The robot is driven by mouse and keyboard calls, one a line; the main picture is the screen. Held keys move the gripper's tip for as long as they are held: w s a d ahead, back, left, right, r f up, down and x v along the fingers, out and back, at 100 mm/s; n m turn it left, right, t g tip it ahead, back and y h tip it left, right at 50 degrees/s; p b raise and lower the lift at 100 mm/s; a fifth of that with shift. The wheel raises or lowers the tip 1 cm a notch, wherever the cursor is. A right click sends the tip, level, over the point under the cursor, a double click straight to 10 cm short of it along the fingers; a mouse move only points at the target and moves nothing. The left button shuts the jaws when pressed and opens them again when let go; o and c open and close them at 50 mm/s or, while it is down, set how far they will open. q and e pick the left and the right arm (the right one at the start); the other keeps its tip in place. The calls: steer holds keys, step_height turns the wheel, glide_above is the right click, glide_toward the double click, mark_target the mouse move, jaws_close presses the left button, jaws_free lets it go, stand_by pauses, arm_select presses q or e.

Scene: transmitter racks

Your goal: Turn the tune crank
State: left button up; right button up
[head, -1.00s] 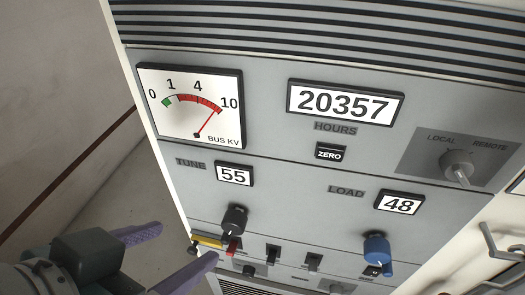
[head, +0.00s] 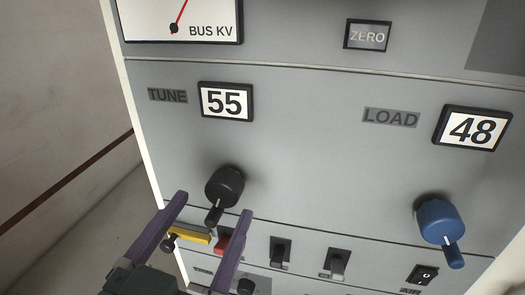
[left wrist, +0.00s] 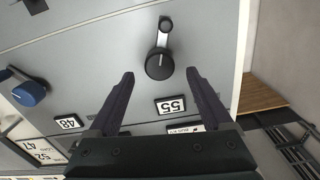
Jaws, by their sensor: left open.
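The black tune crank (head: 224,187) sticks out of the grey panel below the TUNE counter (head: 226,102), which reads 55. Its small handle points down in the head view. In the left wrist view the crank (left wrist: 160,63) lies beyond the fingertips, with its handle toward the top. My left gripper (head: 214,204) is open and empty, its purple fingers on either side of the crank's handle as seen in the head view. Whether they touch it I cannot tell; in the wrist view they look apart from it. My right gripper is not in view.
A blue load crank (head: 440,221) sits to the right below the LOAD counter (head: 472,129), which reads 48. A yellow lever (head: 190,236), a red switch (head: 222,242) and black switches (head: 280,253) lie just below the tune crank. Open floor shows left of the cabinet.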

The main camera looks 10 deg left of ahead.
mark_target(219, 195)
arm_select(q)
steer(key=shift+w+d, duration=0.1)
steer(key=shift+w, duration=2.3)
steer(key=shift+c, duration=0.2)
jaws_close()
steer(key=n, duration=0.3)
steer(key=shift+p, duration=0.35)
steer(key=shift+n, duration=2)
